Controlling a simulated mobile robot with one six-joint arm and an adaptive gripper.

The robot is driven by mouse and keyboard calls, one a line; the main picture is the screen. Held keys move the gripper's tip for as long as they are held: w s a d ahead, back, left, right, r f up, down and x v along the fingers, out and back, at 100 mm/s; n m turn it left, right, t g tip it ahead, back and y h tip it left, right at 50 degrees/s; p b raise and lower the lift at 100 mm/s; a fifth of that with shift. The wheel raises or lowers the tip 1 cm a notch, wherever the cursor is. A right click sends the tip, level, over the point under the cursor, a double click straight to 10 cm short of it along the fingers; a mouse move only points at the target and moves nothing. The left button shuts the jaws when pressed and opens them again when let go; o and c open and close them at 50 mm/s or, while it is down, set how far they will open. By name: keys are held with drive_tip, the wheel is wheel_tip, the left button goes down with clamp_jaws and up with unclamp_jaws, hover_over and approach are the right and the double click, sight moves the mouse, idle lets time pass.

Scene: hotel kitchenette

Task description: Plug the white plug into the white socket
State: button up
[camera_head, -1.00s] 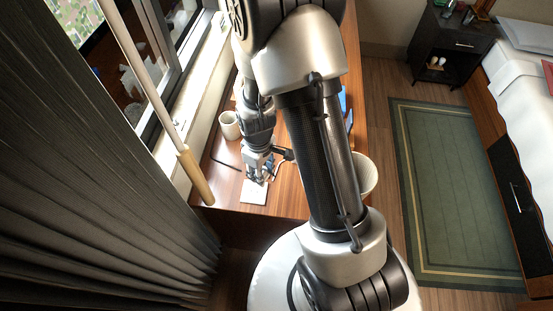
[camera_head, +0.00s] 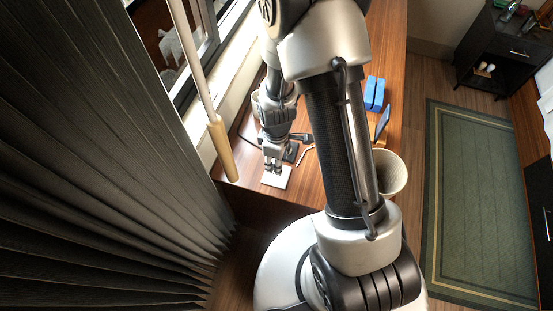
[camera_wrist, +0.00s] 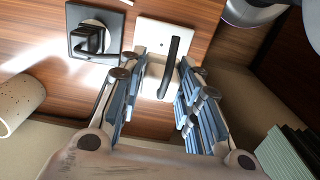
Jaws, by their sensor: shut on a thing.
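The white socket (camera_head: 276,179) is a flat square plate near the front end of the wooden desk. It also shows in the wrist view (camera_wrist: 150,35), at top centre. My gripper (camera_head: 273,168) points down over this plate; in the wrist view its fingers (camera_wrist: 166,75) stand on both sides of the white plug (camera_wrist: 155,78). It is shut on this plug, whose black cord rises as a dark bar over the plate. The plug is at the plate, but its prongs are hidden, so I cannot tell whether it is seated.
A black socket (camera_wrist: 95,38) with a black plug stands just beside the white plate. A cream cup (camera_wrist: 18,100) is by the window side. Blue blocks (camera_head: 374,93) lie farther back. A dark pleated curtain (camera_head: 90,170) hangs at left.

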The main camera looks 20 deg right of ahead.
drive_tip(key=shift+f+b, duration=1.7)
drive_tip(key=shift+f, duration=0.75)
drive_tip(key=shift+f+b, duration=0.6)
drive_tip(key=shift+f, duration=0.05)
idle(0.3)
drive_tip(key=o, duration=1.1)
drive_tip(key=shift+r, duration=0.1)
wheel_tip(320, 180, up, 12)
drive_tip(key=shift+d, duration=0.1)
